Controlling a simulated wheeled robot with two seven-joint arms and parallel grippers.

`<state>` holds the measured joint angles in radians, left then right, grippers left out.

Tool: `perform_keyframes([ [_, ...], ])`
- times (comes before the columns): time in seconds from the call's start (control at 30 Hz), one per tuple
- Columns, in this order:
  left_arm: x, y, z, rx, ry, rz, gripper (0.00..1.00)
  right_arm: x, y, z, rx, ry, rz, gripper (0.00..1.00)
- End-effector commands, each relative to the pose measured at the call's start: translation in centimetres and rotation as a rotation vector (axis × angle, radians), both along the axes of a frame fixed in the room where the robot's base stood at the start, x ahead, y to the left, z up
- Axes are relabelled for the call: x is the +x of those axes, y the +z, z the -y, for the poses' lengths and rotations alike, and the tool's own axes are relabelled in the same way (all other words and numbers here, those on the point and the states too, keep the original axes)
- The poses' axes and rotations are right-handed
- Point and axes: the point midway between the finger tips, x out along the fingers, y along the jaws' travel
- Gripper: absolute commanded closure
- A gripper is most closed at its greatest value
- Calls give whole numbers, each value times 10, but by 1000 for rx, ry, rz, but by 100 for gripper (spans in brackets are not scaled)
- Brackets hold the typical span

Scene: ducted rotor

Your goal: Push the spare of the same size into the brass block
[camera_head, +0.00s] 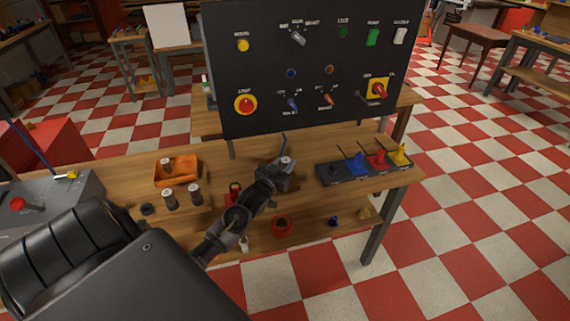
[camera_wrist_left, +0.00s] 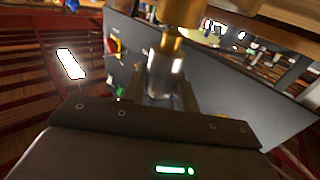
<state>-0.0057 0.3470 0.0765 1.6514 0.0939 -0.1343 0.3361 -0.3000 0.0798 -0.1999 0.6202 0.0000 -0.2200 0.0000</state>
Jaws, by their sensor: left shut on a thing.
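My left gripper (camera_head: 280,174) reaches over the wooden workbench, in front of the black panel. In the left wrist view my left gripper (camera_wrist_left: 165,95) is shut on a shiny clear or silvery cylinder (camera_wrist_left: 164,72). A brass-coloured end (camera_wrist_left: 170,46) shows above the cylinder, under a wider pale brass piece (camera_wrist_left: 184,12) cut off by the frame's top. I cannot tell whether that piece is the brass block or whether they touch. Similar dark cylinders with pale tops (camera_head: 169,200) (camera_head: 196,194) stand on the bench. My right gripper is not seen.
An orange tray (camera_head: 190,179) holds another cylinder. The black panel (camera_head: 265,85) with knobs rises behind. A dark rack (camera_head: 330,179) with blue, red and yellow pieces stands right. A grey box (camera_head: 35,198) stands left.

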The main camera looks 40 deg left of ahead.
Motion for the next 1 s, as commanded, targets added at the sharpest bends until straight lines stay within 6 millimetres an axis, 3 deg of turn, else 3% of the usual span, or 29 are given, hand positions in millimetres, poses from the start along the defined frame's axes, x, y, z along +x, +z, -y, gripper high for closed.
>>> perform_keyframes([
  [1.0, 0, 1, 0, 0, 0, 1, 94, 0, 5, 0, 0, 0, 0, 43],
])
